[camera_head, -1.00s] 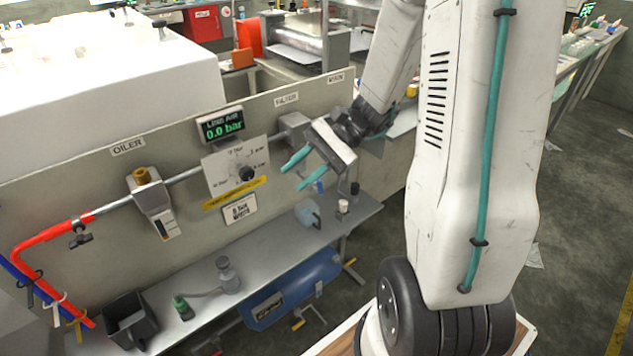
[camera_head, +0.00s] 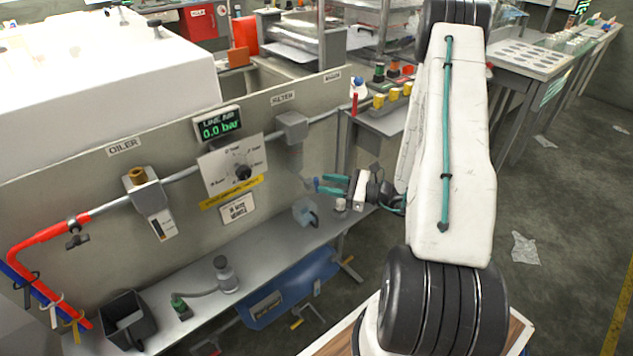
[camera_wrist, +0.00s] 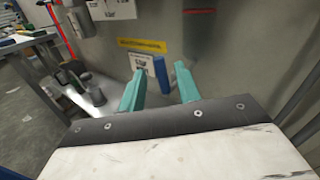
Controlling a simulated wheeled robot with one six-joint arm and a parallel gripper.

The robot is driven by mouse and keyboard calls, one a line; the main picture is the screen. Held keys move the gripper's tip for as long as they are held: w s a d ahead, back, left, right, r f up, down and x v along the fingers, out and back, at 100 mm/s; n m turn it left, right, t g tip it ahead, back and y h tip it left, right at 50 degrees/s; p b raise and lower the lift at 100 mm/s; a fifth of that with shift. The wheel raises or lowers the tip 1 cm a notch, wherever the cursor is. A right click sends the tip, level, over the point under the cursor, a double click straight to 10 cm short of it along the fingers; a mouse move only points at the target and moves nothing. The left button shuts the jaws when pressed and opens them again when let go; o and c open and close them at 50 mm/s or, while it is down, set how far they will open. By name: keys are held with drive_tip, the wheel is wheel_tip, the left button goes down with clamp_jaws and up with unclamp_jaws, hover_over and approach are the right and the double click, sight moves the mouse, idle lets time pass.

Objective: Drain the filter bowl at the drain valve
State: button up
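The grey filter housing (camera_head: 291,126) sits on the pipe under the FILTER label. In the wrist view a translucent grey cylinder (camera_wrist: 203,35) with a red band hangs at the top, ahead of the right finger; it looks like the filter bowl. I cannot make out its drain valve. My gripper (camera_head: 320,185) is level, below and right of the housing, with its teal fingers pointing left. In the wrist view the fingers (camera_wrist: 160,88) are apart, with no object gripped. A small blue piece shows between them; whether it belongs to the gripper I cannot tell.
A clear jug (camera_head: 305,211) and a small white-topped container (camera_head: 340,205) stand on the shelf below my gripper. The display (camera_head: 218,125) reads 0.0 bar above a dial plate (camera_head: 232,165). A black bin (camera_head: 128,318) stands at the shelf's left end.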

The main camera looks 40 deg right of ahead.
sight(316, 182)
drive_tip(key=shift+x, duration=2.1)
clamp_jaws()
drive_tip(key=shift+d+m+t+y, duration=0.3)
drive_tip(key=shift+d+m+t, duration=0.1)
drive_tip(key=shift+m, duration=0.3)
unclamp_jaws()
drive_tip(key=shift+s, duration=0.1)
